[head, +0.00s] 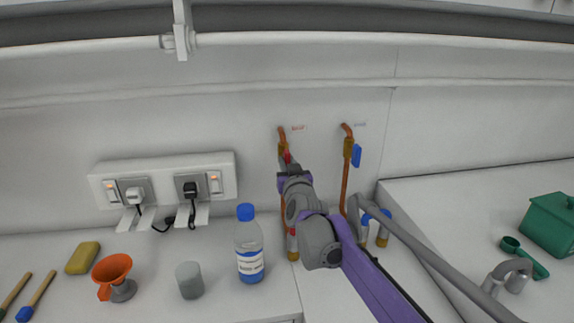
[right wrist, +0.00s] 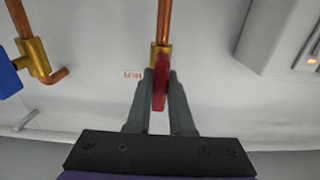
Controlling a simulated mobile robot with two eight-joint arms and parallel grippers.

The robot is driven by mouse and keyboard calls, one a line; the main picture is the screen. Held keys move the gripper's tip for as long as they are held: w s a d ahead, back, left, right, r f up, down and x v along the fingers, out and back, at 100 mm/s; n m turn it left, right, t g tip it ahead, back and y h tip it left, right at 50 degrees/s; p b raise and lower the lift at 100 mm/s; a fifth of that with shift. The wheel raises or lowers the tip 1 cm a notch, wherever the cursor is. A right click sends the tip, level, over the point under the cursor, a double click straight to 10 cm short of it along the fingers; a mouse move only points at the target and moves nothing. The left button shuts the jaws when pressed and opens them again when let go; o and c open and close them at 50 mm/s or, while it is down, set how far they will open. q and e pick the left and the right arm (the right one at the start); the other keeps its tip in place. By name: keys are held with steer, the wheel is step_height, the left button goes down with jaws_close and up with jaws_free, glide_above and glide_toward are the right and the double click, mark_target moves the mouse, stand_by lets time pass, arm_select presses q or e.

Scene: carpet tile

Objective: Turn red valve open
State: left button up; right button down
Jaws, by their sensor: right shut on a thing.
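The red valve has a brass body (head: 283,148) on a copper pipe against the white back wall. Its red handle (head: 288,158) is mostly hidden by my right gripper (head: 290,168) in the head view. In the right wrist view, the red handle (right wrist: 160,92) stands between the two grey fingers of my right gripper (right wrist: 160,76), which is shut on it. There the handle looks narrow and roughly in line with the copper pipe (right wrist: 164,22). My left gripper is not in view.
A second copper pipe with a blue valve handle (head: 357,155) is close on the right. A socket strip (head: 164,180) is on the wall to the left. A blue-capped bottle (head: 249,245), a grey cup (head: 189,280) and an orange funnel (head: 111,270) stand on the counter below.

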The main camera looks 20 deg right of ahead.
stand_by(0.3)
steer(key=c, duration=0.8)
jaws_free()
steer(key=v, duration=1.1)
steer(key=shift+b, duration=0.45)
